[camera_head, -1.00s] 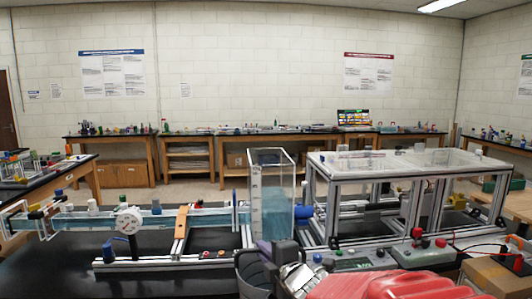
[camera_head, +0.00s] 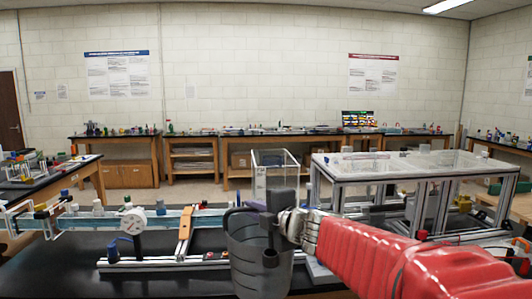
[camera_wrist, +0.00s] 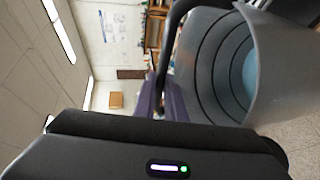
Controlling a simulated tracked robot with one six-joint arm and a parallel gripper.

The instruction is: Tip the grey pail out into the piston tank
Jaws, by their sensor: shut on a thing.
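The grey pail (camera_head: 262,268) hangs from my gripper (camera_head: 268,212) in the front middle of the head view, roughly upright. My gripper is shut on the pail at its rim or handle; I cannot tell which. The wrist view, turned sideways, shows the ribbed inside of the pail (camera_wrist: 205,65) with something pale blue at its bottom. The piston tank (camera_head: 272,160), a tall clear box, stands behind the pail. Its upper part shows, and the pail and gripper hide its lower part.
An aluminium extrusion frame (camera_head: 335,190) with clear trays stands to the right. The black bench (camera_head: 60,265) is bare at the front left.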

